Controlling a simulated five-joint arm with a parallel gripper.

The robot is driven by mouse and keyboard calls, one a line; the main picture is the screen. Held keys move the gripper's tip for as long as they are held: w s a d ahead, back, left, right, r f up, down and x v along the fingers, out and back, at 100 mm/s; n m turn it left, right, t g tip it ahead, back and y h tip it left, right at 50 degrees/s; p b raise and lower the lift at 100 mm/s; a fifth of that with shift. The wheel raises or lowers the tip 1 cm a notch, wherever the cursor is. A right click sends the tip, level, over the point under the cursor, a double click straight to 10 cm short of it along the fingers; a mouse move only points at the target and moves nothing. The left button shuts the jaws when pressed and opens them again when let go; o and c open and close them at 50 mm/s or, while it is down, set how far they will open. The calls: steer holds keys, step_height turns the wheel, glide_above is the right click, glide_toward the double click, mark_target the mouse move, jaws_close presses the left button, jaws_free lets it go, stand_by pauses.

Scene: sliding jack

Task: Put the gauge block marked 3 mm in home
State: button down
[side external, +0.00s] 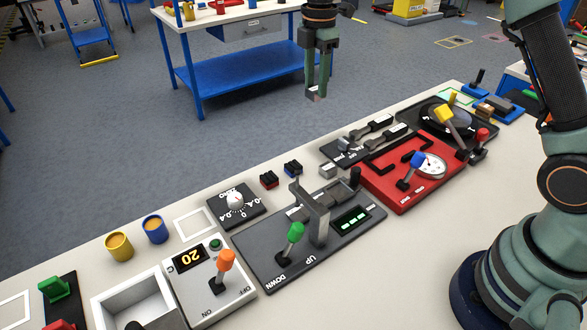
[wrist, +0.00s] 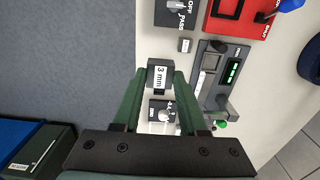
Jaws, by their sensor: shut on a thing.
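My gripper (side external: 316,88) is shut on a grey block (side external: 313,97) and holds it in the air above the back edge of the bench. In the wrist view the block (wrist: 160,75) sits between the fingertips (wrist: 162,76), and its white label reads 3 mm. Nothing is under the block in the side view except air and the far floor. No place marked home can be made out in either view.
The grey jack panel (side external: 300,245) with a green lever stands mid-bench. A red slotted panel (side external: 398,195) is to the right.

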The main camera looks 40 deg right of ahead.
step_height(320, 180, down, 18)
steer(key=shift+f, duration=0.1)
stand_by(0.4)
steer(key=shift+c, duration=2.2)
jaws_free()
steer(key=shift+f, duration=0.1)
